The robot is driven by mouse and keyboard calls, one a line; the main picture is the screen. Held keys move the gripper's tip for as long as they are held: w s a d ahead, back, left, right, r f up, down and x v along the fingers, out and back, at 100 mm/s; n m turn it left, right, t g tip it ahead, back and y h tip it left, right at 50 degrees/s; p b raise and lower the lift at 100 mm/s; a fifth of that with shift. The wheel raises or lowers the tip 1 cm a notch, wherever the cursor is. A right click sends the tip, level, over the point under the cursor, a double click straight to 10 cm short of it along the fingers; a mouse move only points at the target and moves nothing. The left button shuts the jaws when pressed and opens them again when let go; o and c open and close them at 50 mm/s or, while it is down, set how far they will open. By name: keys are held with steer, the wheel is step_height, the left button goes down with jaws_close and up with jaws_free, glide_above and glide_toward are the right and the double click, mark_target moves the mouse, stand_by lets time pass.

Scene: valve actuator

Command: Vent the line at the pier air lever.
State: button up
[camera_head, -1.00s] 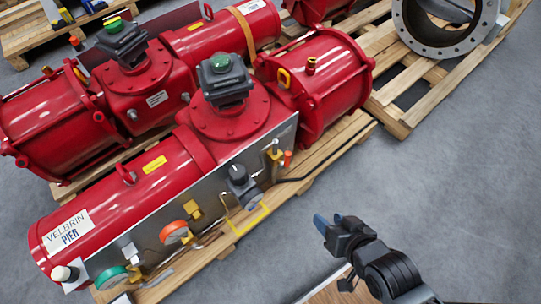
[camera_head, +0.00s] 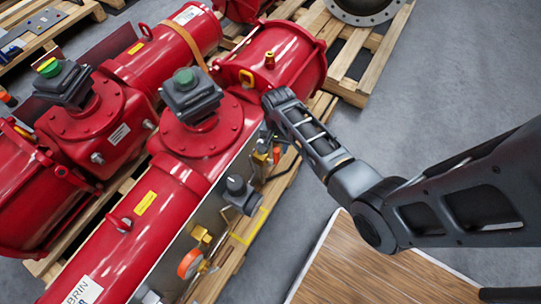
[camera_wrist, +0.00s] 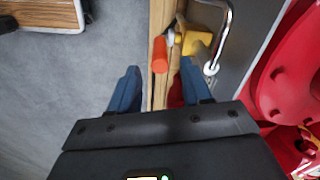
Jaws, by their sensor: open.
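The pier air lever has an orange handle (camera_wrist: 160,54) and a yellow valve body (camera_wrist: 193,40), at the top middle of the wrist view. In the head view the orange handle (camera_head: 276,155) is small, at the panel's far end on the red pier actuator (camera_head: 176,172). My gripper (camera_wrist: 160,88) is open, with one blue finger on each side of the handle's line. The handle's near end lies just beyond the fingertips, and nothing is between the fingers. In the head view the fingers are mostly hidden beside the panel.
A bent metal pipe (camera_wrist: 222,35) runs beside the yellow body. The grey panel (camera_wrist: 250,40) and red flange (camera_wrist: 290,75) are on the right. A second red actuator (camera_head: 97,125) stands left.

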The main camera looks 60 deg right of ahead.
mark_target(277, 156)
step_height(277, 156, down, 8)
steer(key=shift+r+b, duration=0.15)
steer(key=shift+b, duration=0.75)
jaws_close()
